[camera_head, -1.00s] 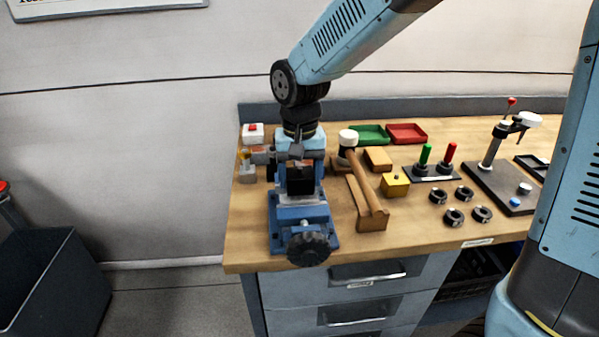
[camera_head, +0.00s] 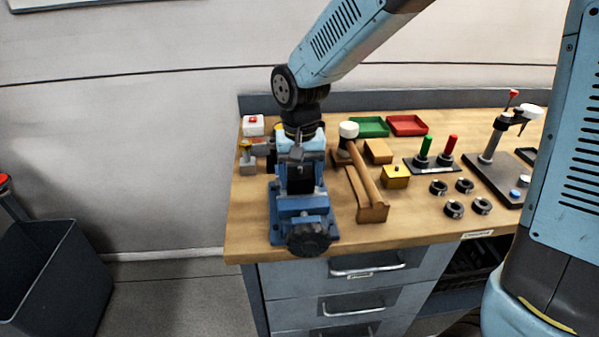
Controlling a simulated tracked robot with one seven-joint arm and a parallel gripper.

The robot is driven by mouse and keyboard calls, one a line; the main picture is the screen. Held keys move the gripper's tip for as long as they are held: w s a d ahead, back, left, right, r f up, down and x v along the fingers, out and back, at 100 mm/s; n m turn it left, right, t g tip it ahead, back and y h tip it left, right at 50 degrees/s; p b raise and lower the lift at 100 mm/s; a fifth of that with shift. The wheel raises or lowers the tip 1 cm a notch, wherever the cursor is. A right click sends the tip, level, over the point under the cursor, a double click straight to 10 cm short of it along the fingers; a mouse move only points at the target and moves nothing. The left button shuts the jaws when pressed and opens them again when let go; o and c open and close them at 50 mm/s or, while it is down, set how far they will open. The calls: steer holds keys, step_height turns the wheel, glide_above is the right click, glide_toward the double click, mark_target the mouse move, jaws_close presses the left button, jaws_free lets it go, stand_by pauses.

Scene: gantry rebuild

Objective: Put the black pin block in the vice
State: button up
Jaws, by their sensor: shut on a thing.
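The blue vice (camera_head: 302,222) is bolted near the front left of the wooden bench, with its dark round handwheel facing the front. The black pin block (camera_head: 300,181) is between the vice's jaws, or just above them; I cannot tell whether it rests on the vice. My gripper (camera_head: 299,163) points down from above and is shut on the block. The fingertips and the block's lower part are partly hidden by the vice.
A mallet (camera_head: 366,176) lies on a wooden stand just right of the vice. A yellow block (camera_head: 395,177), several black rings (camera_head: 454,209), and a green tray (camera_head: 370,127) and red tray (camera_head: 407,125) are farther right. A red-buttoned box (camera_head: 253,125) stands at the back left.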

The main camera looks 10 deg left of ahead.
steer(key=shift+f, duration=0.6)
stand_by(0.3)
steer(key=o, duration=1.4)
steer(key=shift+r, duration=0.1)
step_height(320, 180, up, 14)
steer(key=shift+f, duration=0.2)
steer(key=shift+d, duration=0.15)
